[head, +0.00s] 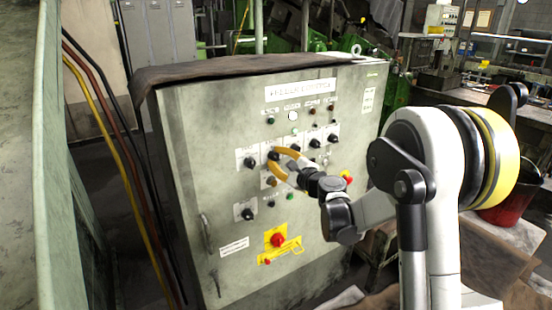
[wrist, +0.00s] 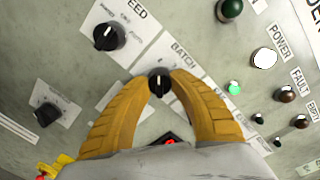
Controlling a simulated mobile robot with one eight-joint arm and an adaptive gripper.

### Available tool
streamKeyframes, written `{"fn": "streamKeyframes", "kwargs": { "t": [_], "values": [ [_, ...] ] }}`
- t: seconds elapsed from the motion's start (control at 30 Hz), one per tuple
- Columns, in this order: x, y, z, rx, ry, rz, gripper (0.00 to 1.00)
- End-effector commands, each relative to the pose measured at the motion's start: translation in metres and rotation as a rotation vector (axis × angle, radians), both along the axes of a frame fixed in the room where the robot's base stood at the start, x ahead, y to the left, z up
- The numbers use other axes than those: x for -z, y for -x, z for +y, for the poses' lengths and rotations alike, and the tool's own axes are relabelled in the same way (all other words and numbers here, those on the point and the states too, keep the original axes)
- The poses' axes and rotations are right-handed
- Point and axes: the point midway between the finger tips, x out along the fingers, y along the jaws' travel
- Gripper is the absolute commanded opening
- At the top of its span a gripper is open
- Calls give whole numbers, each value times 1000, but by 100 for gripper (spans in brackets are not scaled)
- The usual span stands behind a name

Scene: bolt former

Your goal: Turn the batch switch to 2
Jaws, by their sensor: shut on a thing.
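The batch switch (wrist: 159,82) is a black round knob on a white plate labelled BATCH in the wrist view. My gripper (wrist: 160,80) has two yellow fingers, shut on the knob from both sides. The white mark on the knob points towards the BATCH label. The position numbers around it are too small or covered to read. In the head view my gripper (head: 277,158) reaches the middle left of the grey control cabinet (head: 200,130), and its fingers partly hide the knob.
A feed knob (wrist: 109,36) sits to the upper left of the batch switch, and another black knob (wrist: 48,114) to the lower left. Indicator lamps, including a green one (wrist: 235,88), are to the right. A red switch on a yellow plate (head: 278,240) is lower on the cabinet.

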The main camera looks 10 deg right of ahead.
Motion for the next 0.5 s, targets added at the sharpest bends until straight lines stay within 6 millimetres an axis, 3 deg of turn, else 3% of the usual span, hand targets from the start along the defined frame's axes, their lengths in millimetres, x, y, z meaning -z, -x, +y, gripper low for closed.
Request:
{"fn": "streamKeyframes", "kwargs": {
  "t": [0.4, 0.43, 0.5],
  "values": [
    [-1, -1, -1, 3, 6, -3, 0],
    [-1, -1, -1, 3, 6, -3, 34],
    [-1, 0, -1, 3, 6, -3, 51]
  ]
}}
